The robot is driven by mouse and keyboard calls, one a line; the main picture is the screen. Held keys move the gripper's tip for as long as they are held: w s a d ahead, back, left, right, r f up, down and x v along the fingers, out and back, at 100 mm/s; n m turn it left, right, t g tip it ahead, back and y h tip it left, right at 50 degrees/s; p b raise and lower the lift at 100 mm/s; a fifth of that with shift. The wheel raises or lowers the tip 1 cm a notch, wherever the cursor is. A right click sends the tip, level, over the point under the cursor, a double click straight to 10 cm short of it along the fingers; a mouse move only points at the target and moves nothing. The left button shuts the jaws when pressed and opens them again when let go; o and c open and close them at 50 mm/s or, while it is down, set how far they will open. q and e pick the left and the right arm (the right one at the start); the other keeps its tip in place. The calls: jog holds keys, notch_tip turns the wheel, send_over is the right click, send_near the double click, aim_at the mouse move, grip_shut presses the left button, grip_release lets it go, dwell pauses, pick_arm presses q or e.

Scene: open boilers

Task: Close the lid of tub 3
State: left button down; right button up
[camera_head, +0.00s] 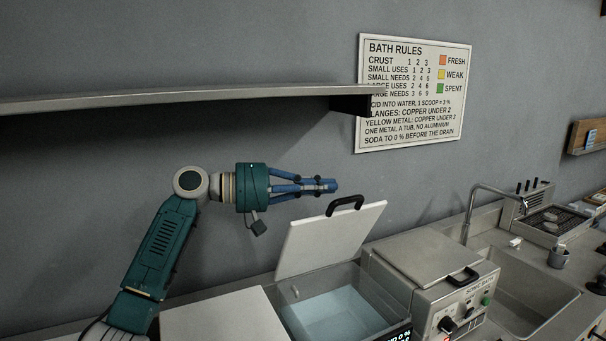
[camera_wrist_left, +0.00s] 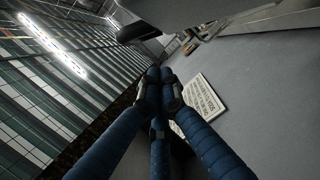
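A white lid (camera_head: 330,238) with a black handle (camera_head: 344,204) stands raised and tilted over an open tub (camera_head: 377,315) with clear liquid in it. No tub number is readable on it. My left gripper (camera_head: 333,187) is just above and left of the handle, pointing right, apart from the lid. Its blue fingers are together and nothing shows between them. In the left wrist view the fingertips (camera_wrist_left: 158,74) meet too, and a dark handle-like shape (camera_wrist_left: 137,32) lies beyond them. My right gripper is not in view.
A closed tub lid (camera_head: 425,256) with a black handle is to the right, and another flat white lid (camera_head: 226,318) to the left. A grey shelf (camera_head: 190,96) runs along the wall above my arm. A rules sign (camera_head: 413,95) hangs behind. A sink (camera_head: 520,290) is further right.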

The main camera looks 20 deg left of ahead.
pick_arm(q)
jog(key=shift+s+d+f+p, duration=0.1)
jog(key=shift+s+d+p, duration=0.35)
jog(key=shift+s, duration=0.4)
jog(key=shift+s+d+f, duration=0.1)
jog(key=shift+s+d, duration=0.15)
jog(key=shift+s, duration=0.1)
jog(key=shift+w+d+f, duration=0.1)
jog(key=shift+w, duration=0.05)
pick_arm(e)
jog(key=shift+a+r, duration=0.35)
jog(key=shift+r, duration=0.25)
